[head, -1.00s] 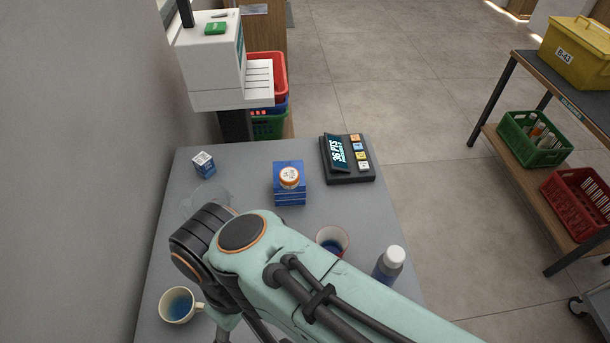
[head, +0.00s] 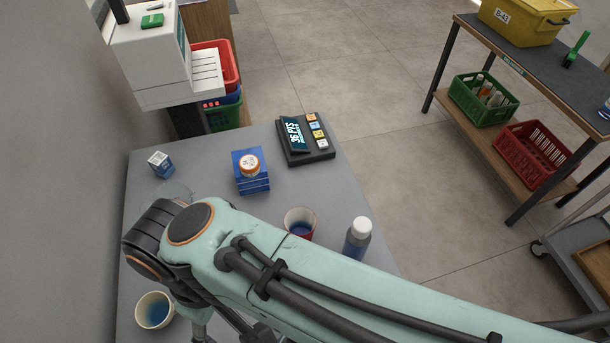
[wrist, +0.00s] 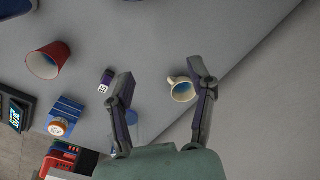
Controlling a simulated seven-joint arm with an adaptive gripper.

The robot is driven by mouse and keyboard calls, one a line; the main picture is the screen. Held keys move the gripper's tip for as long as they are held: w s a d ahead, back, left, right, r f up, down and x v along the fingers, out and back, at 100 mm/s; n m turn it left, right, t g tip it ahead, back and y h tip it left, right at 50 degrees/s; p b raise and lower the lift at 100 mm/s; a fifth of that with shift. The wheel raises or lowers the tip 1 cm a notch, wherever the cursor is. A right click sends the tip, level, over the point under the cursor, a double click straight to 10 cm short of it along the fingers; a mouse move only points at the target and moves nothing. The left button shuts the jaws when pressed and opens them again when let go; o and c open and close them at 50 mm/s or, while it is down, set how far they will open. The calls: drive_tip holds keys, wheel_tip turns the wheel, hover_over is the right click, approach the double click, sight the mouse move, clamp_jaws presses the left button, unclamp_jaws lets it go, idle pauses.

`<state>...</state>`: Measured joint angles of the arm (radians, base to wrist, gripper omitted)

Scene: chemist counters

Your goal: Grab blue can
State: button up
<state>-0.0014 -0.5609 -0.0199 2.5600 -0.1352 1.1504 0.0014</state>
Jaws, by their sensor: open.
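I cannot make out a clear blue can on the grey table (head: 215,240). My gripper (wrist: 162,74) is open and empty above the table. The carton also shows left of the left finger (wrist: 106,77). A cream mug (head: 154,312), blue inside, shows between the fingers, near the right one (wrist: 183,90). My arm hides part of the table.
A red cup (head: 300,222) stands between the blue box and bottle. A points display (head: 305,140) sits at the table's far right corner. A white machine (head: 150,60) and stacked baskets (head: 222,65) are beyond. A shelf (head: 510,150) with crates stands right across open floor.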

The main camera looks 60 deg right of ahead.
idle(0.3)
drive_tip(key=o, duration=0.5)
